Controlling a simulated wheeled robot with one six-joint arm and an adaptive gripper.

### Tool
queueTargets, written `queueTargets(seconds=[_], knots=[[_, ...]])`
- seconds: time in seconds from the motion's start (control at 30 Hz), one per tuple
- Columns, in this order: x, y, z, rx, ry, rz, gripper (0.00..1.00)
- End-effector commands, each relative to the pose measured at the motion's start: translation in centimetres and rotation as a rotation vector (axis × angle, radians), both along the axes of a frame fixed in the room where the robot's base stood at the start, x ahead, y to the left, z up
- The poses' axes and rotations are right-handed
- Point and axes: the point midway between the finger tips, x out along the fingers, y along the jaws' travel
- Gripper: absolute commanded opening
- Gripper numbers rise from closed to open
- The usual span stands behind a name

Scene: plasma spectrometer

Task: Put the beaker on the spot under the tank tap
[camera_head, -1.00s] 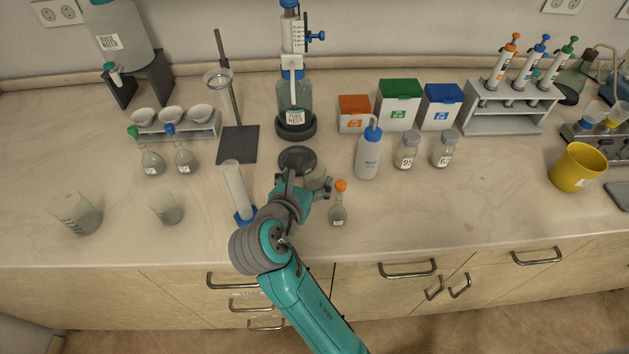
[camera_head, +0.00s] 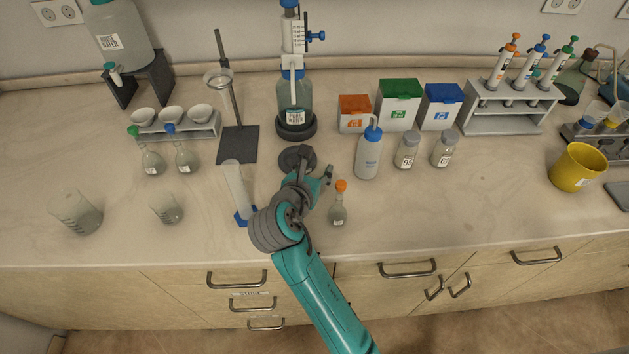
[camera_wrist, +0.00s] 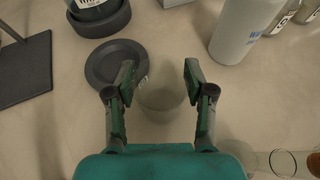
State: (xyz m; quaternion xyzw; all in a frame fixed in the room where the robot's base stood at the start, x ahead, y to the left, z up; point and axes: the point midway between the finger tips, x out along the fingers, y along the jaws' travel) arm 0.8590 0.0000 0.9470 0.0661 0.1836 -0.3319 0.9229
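A clear glass beaker (camera_wrist: 162,104) shows in the wrist view between the two fingers of my gripper (camera_wrist: 160,78). The fingers stand apart, with a small gap visible on each side of the glass. In the head view my gripper (camera_head: 311,174) covers this beaker. The tank (camera_head: 124,38) stands at the back left on a black stand, with its tap (camera_head: 113,75) at the front. I cannot make out a marked spot below that tap. Two other beakers stand at the front left, a larger one (camera_head: 77,213) and a smaller one (camera_head: 167,210).
A dark round disc (camera_wrist: 114,64) lies just beyond my left finger, before the pure water bottle (camera_head: 294,92). A stand base (camera_head: 238,145) and green- and blue-stoppered flasks (camera_head: 168,163) lie leftward.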

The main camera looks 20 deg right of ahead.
Motion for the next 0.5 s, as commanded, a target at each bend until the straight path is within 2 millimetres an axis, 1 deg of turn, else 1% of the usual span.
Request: queueTargets(seconds=[0.03,0.07,0.1,0.13,0.17,0.37,0.47,0.5], knots=[[0.0,0.0,0.0,0.0,0.0,0.0,0.31],[0.0,0.0,0.0,0.0,0.0,0.0,0.23],[0.0,0.0,0.0,0.0,0.0,0.0,0.18],[0.0,0.0,0.0,0.0,0.0,0.0,0.18],[0.0,0.0,0.0,0.0,0.0,0.0,0.12],[0.0,0.0,0.1,0.0,0.0,0.0,0.12],[0.0,0.0,0.7,0.001,-0.002,0.0,0.12],[0.1,0.0,1.2,0.001,-0.004,0.0,0.12]])
